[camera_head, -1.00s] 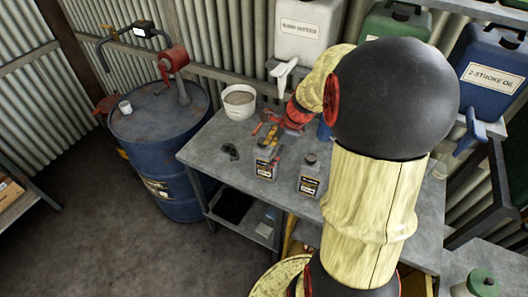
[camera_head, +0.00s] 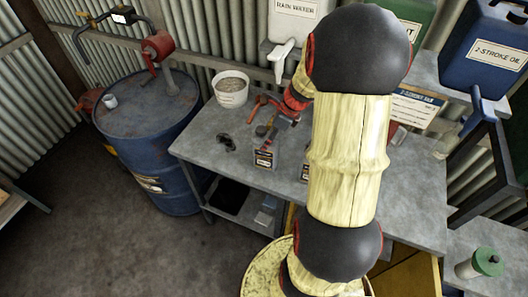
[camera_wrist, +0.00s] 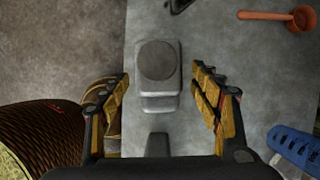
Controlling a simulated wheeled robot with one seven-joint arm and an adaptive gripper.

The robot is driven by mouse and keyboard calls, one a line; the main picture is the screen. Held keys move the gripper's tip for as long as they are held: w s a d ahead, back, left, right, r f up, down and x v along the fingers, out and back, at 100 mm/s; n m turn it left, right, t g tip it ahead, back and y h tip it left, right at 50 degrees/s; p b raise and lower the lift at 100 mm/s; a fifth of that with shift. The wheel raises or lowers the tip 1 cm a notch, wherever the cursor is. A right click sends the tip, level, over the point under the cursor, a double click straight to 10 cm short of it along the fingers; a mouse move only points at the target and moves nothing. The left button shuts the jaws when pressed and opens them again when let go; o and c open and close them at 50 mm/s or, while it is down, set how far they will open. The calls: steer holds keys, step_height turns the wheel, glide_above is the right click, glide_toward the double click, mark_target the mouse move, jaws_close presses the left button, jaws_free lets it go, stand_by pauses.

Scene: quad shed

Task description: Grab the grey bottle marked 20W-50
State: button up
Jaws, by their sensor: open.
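A grey bottle (camera_head: 263,160) with a dark label stands on the grey workbench (camera_head: 215,135), left of my arm in the head view. A second labelled bottle (camera_head: 305,170) beside it is mostly hidden by my arm. The lettering on both is too small to read. The wrist view looks down on a grey bottle (camera_wrist: 158,103) with a round dark cap; its label is out of sight. My gripper (camera_wrist: 160,75) is open, with one finger on each side of this bottle and gaps showing on both sides. I cannot tell how high the fingertips are.
A white bucket (camera_head: 231,92) stands at the bench's back left. A small dark object (camera_head: 226,142) lies near the front edge. A blue drum (camera_head: 150,145) stands left of the bench. In the wrist view, a blue object (camera_wrist: 295,145) is right of my gripper and a reddish-brown tool (camera_wrist: 280,16) lies beyond.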

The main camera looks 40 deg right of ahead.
steer(key=b+x, duration=0.1)
steer(key=x, duration=0.5)
steer(key=shift+f, duration=0.25)
steer(key=shift+w+a, duration=0.1)
steer(key=shift+w, duration=0.05)
steer(key=shift+c, duration=0.8)
jaws_close()
